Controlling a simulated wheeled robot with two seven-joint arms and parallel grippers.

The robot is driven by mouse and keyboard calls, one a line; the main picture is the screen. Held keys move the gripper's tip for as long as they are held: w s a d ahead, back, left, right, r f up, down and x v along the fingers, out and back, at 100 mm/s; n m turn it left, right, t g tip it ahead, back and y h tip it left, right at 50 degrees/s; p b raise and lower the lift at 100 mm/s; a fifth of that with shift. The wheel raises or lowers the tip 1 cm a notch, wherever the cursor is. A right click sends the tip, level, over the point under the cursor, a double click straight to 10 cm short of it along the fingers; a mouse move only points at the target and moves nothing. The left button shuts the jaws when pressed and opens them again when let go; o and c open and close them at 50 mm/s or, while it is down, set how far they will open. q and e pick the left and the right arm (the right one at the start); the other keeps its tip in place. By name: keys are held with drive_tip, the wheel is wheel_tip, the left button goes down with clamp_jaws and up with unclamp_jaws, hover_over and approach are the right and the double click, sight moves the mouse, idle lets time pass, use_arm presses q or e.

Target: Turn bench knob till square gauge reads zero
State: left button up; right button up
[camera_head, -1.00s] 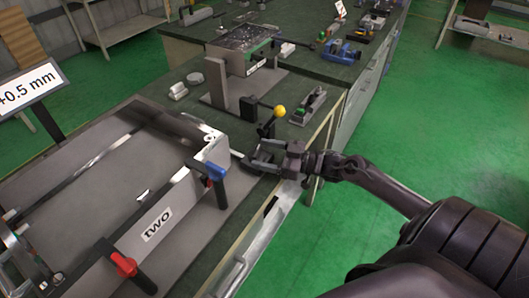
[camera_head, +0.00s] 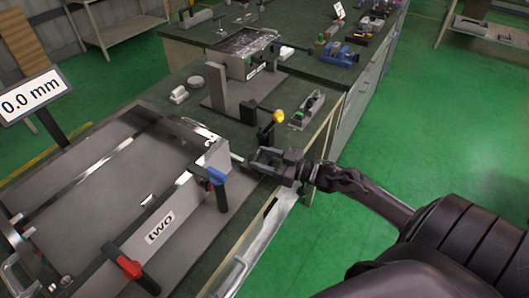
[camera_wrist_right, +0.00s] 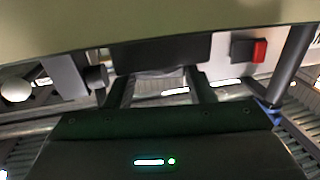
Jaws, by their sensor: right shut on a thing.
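The square gauge (camera_head: 33,95) is a white sign on a dark post at the left, reading "0.0 mm". The grey bench fixture labelled "two" (camera_head: 160,228) fills the lower left. My right gripper (camera_head: 256,160) is at the fixture's right end, by a short shaft (camera_head: 237,157) that sticks out there. It is shut on the bench knob, which its fingers mostly hide. In the right wrist view, the two fingers (camera_wrist_right: 163,92) stand on either side of a blurred grey part (camera_wrist_right: 160,72). My left gripper is not in view.
A yellow ball-tipped lever (camera_head: 278,117) stands just behind my right gripper. A blue-handled clamp (camera_head: 216,176) and a red-handled clamp (camera_head: 128,267) are on the fixture.

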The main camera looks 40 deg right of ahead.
drive_tip(key=m+h+p, duration=0.1)
drive_tip(key=m+t+h+p, duration=0.1)
drive_tip(key=t+h+p, duration=0.1)
drive_tip(key=h, duration=0.1)
drive_tip(key=shift+s+a+r+m, duration=0.1)
drive_tip(key=shift+a+r+m, duration=0.2)
drive_tip(key=shift+m, duration=0.1)
drive_tip(key=shift+f+m+h+p, duration=0.2)
drive_tip(key=shift+m+h+p, duration=0.35)
drive_tip(key=shift+h, duration=0.25)
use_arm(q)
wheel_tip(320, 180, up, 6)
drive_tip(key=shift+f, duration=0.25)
use_arm(e)
drive_tip(key=o, duration=1)
drive_tip(key=shift+s+f, duration=0.1)
